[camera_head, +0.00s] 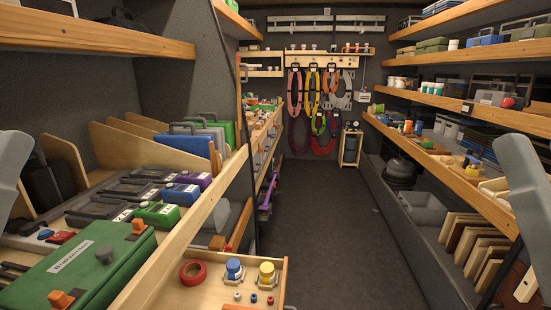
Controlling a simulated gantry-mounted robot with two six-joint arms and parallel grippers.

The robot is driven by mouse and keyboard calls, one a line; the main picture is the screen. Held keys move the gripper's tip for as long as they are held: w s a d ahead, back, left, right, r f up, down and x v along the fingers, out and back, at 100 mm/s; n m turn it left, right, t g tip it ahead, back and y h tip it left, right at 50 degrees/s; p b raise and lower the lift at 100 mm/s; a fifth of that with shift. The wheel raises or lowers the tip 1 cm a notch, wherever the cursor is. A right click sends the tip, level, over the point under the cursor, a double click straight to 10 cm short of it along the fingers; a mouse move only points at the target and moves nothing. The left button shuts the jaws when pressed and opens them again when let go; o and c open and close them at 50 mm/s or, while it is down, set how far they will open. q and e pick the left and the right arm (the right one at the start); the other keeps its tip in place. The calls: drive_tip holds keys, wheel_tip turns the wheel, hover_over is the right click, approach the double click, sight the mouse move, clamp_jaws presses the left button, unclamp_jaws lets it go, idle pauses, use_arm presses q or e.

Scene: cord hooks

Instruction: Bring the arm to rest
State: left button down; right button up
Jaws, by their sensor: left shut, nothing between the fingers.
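My left gripper (12,172) shows only as a grey shape at the left edge, cut off by the frame. It is shut and holds nothing. It is in front of the left shelf, apart from the cords. On the right edge a grey link of my right arm (530,195) shows; the right gripper itself is out of view. On the back wall, coiled cords hang from a wooden hook rail (320,61): a pink one (294,95), a yellow one (312,88) and a grey one (345,88), with more cords hanging lower.
A green case (85,265) and several small labelled boxes crowd the left shelf. A pulled-out wooden drawer (215,298) holds a red tape roll (193,273) and small parts. Loaded shelves (470,110) line the right. The floor aisle (325,220) is clear.

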wheel_tip(320, 180, up, 24)
drive_tip(key=p, duration=2)
drive_tip(key=shift+p, duration=0.35)
